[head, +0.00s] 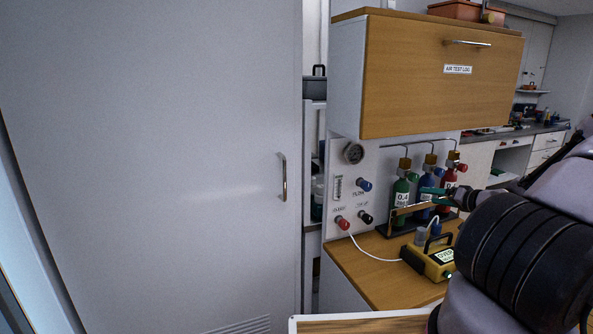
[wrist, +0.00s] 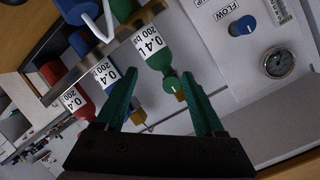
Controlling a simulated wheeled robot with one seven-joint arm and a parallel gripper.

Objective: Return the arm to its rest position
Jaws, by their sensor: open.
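My gripper (head: 432,195) has teal fingers and reaches in from the right in the head view, in front of the gas bottles. In the wrist view my gripper (wrist: 160,76) is open, with a gap between the fingers. The green bottle (wrist: 153,52), marked 0.4 L, and its green valve knob show in that gap, beyond the fingers. I cannot tell how far off they are. The green bottle (head: 401,197) also shows in the head view. My dark arm covers the lower right there.
Blue (head: 428,184) and red (head: 449,179) bottles stand beside the green one in a rack. A yellow device (head: 431,262) sits on the wooden counter (head: 372,270). A wooden cabinet (head: 430,95) overhangs the bottles. A tall grey door (head: 150,150) fills the left.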

